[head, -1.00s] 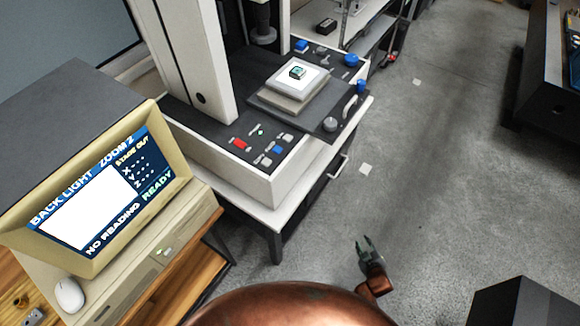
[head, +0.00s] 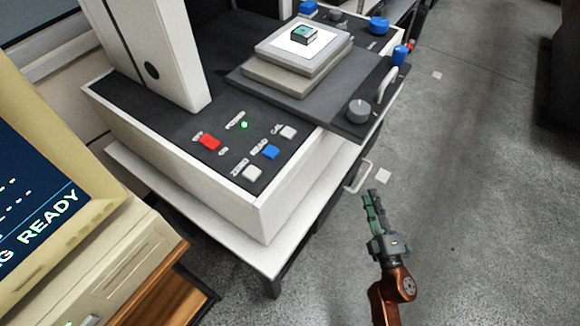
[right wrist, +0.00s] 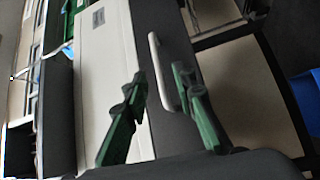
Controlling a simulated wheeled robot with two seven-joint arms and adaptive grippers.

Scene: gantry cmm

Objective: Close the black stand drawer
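The measuring machine's stand has a white top (head: 190,210) and a dark body below it. A pale bar handle (head: 358,178) sticks out from the stand's side, under the top; most of the drawer is hidden in the head view. In the right wrist view the handle (right wrist: 163,75) runs along a dark panel (right wrist: 178,35). My right gripper (head: 370,196) is beside and below the handle in the head view. In the right wrist view my right gripper (right wrist: 160,74) is open, its green fingers apart on either side of the handle in the picture. Contact cannot be told. My left gripper is out of view.
The machine's dark stage (head: 350,118) with its knob overhangs near the handle. A control panel with a red button (head: 208,142) faces me. A beige monitor (head: 95,215) stands on a wooden desk (head: 150,285) at left. Grey floor (head: 480,220) is clear at right.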

